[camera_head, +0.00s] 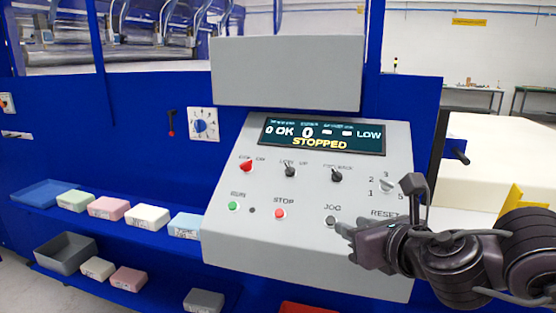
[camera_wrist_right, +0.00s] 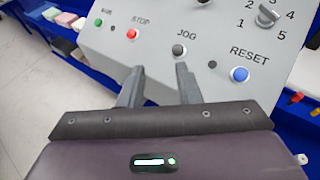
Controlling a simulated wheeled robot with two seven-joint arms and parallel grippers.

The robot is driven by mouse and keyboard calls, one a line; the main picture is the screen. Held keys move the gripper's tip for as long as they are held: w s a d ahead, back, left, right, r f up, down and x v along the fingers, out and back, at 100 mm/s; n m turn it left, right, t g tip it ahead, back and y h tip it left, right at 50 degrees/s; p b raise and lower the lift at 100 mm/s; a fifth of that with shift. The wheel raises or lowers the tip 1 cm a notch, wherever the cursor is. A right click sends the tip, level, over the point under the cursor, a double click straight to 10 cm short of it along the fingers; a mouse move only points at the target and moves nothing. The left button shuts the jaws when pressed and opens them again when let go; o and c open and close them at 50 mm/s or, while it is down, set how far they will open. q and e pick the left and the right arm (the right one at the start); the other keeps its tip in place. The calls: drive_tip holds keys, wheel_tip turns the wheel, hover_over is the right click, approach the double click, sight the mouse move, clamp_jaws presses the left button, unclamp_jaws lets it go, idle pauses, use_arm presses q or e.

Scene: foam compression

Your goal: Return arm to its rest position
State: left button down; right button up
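My right arm comes in from the right in the head view, and its gripper (camera_head: 345,236) is in front of the lower right of the grey control panel (camera_head: 240,185). The right wrist view shows its two fingers (camera_wrist_right: 158,86) apart with nothing between them, pointing at the panel near the black JOG button (camera_wrist_right: 179,50). I cannot tell whether a finger touches the panel. The blue RESET button (camera_wrist_right: 240,74) is right of the fingers. The red STOP button (camera_wrist_right: 131,33) is to their left. The display (camera_head: 322,134) reads STOPPED and LOW. My left gripper is not in view.
Coloured foam blocks (camera_head: 109,207) lie on a blue shelf at the left, with a grey bin (camera_head: 65,254) below. A large pale foam block (camera_head: 500,150) stands at the right, behind my arm. A blue machine frame (camera_head: 150,140) surrounds the panel.

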drive_tip(key=s+a+f+m+h, duration=0.1)
drive_tip(key=s+a+f+m, duration=0.1)
drive_tip(key=f+m, duration=0.55)
drive_tip(key=s+a+f+m, duration=0.2)
drive_tip(key=f+m, duration=0.3)
drive_tip(key=m, duration=0.6)
drive_tip(key=s+d+f+m+g+h, duration=0.2)
drive_tip(key=s+d+f+m+g, duration=0.3)
drive_tip(key=s+f+m, duration=0.45)
drive_tip(key=s+d+f+m+g+h, duration=0.2)
drive_tip(key=s+d+f+m+g, duration=0.3)
drive_tip(key=s+f+m, duration=0.45)
wheel_tip(320, 180, down, 29)
drive_tip(key=w+g, duration=0.1)
drive_tip(key=s+d+f, duration=0.1)
drive_tip(key=s+f, duration=0.9)
drive_tip(key=s+d+f+g, duration=0.1)
drive_tip(key=s+d+f, duration=0.1)
drive_tip(key=s+f, duration=0.8)
drive_tip(key=shift+d+f, duration=0.25)
drive_tip(key=shift+d, duration=0.05)
